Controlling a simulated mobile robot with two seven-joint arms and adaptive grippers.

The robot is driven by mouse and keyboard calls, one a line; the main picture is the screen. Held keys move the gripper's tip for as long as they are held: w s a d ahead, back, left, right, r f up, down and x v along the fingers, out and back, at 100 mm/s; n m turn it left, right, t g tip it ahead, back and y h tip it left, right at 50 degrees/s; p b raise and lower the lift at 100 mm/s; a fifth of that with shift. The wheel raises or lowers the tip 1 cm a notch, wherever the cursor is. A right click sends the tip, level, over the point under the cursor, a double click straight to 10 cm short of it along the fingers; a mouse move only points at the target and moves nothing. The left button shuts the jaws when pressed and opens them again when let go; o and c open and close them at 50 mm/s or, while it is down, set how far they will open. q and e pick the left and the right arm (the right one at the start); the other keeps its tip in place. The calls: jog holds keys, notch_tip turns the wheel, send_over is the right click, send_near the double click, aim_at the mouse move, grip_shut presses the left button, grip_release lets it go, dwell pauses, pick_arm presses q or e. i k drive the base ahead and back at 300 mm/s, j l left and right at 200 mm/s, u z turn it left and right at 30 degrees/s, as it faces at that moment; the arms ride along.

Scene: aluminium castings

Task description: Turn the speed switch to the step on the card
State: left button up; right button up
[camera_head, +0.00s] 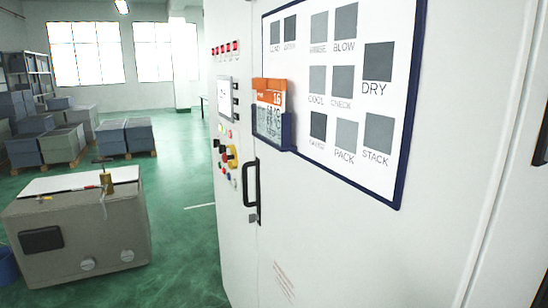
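A card with an orange top (268,97) sits in a dark blue holder (286,131) on the white cabinet. Neither of my grippers is in view.
The white cabinet (330,240) with a black handle (250,190) fills the right. A blue-framed board (402,180) hangs on it. A grey box-like unit (75,232) with a white top stands at left. Grey crates (62,146) stand behind. Green floor (185,235) is open between.

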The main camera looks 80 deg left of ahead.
aim_at(221, 148)
jog(key=u, duration=3.05)
jog(key=i+j+z, duration=0.1)
jog(key=j+z, duration=0.35)
jog(key=i+j+z, duration=0.1)
jog(key=j+z, duration=0.3)
